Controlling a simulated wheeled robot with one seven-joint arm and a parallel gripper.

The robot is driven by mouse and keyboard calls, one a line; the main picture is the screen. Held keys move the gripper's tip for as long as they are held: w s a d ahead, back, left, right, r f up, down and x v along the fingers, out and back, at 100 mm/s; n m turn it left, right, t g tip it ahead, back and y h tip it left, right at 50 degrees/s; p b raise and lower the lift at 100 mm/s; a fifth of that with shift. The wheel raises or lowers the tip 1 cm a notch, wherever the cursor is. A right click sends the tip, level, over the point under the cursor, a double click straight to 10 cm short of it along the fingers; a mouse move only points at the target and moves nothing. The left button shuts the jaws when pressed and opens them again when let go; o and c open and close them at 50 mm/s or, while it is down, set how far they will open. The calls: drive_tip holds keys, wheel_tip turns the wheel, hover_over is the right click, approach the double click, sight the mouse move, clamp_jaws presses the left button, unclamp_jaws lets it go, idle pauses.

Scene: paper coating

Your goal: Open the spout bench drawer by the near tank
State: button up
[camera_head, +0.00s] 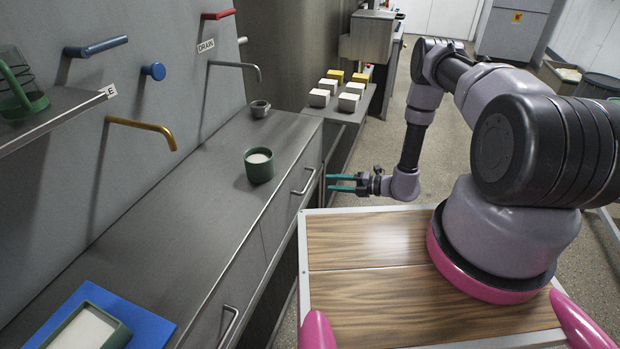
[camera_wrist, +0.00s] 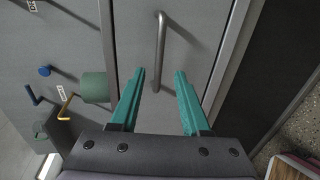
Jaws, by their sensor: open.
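The bench (camera_head: 212,205) has a drawer front (camera_head: 293,197) with a bar handle (camera_head: 304,181) at its far end. A second handle (camera_head: 228,326) is on the front nearer the camera. Both fronts look shut. My gripper (camera_head: 329,182) points left at the far front, just right of its handle. In the wrist view my gripper (camera_wrist: 160,73) is open and empty, its teal fingers apart. There a bar handle (camera_wrist: 161,45) stands ahead, its lower end between the fingers in the picture; I see no contact. Which front is by the near tank I cannot tell.
A green cup (camera_head: 259,167) of white material stands on the bench near its front edge. A brass spout (camera_head: 143,128) and a steel spout (camera_head: 236,65) stick out above. A blue mat (camera_head: 150,325) bears a green tray (camera_head: 104,341). Several blocks (camera_head: 319,98) sit on a farther bench.

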sight(309, 179)
drive_tip(key=x, duration=0.9)
drive_tip(key=shift+w+a, duration=0.15)
drive_tip(key=shift+a, duration=0.15)
clamp_jaws()
drive_tip(key=shift+r, duration=0.1)
idle(0.9)
